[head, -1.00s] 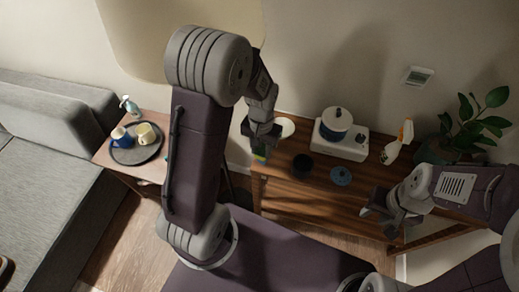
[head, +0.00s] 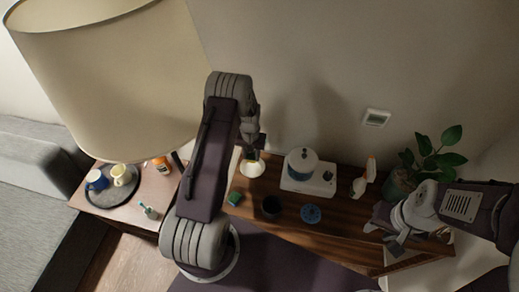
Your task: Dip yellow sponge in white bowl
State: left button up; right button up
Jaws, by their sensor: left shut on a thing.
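The white bowl (head: 252,168) stands at the back left of the wooden table. My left gripper (head: 253,151) points down over it, at its rim or just above. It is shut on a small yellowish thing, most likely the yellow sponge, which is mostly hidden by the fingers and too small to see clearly. I cannot tell whether it touches the inside of the bowl. My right gripper (head: 383,229) is open and empty above the right front of the table.
A green block (head: 235,198), a dark cup (head: 271,206) and a blue disc (head: 310,214) lie in front of the bowl. A pot (head: 302,161) on a white base (head: 309,182) stands right of it. A plant (head: 432,160) is further right. A large lampshade (head: 105,75) fills the upper left.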

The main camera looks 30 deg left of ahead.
pick_arm(q)
jog(key=shift+s+f+b, duration=0.1)
jog(key=shift+f+b, duration=0.5)
jog(key=shift+f, duration=0.05)
notch_tip(320, 180, down, 7)
jog(key=b, duration=0.5)
jog(key=shift+f+b, duration=0.2)
jog(key=shift+b, duration=0.1)
jog(key=shift+r, duration=0.1)
jog(key=shift+r+p, duration=2.45)
jog(key=shift+r, duration=0.8)
notch_tip(320, 180, up, 4)
jog(key=p, duration=0.3)
send_over(252, 171)
jog(key=shift+r, duration=0.1)
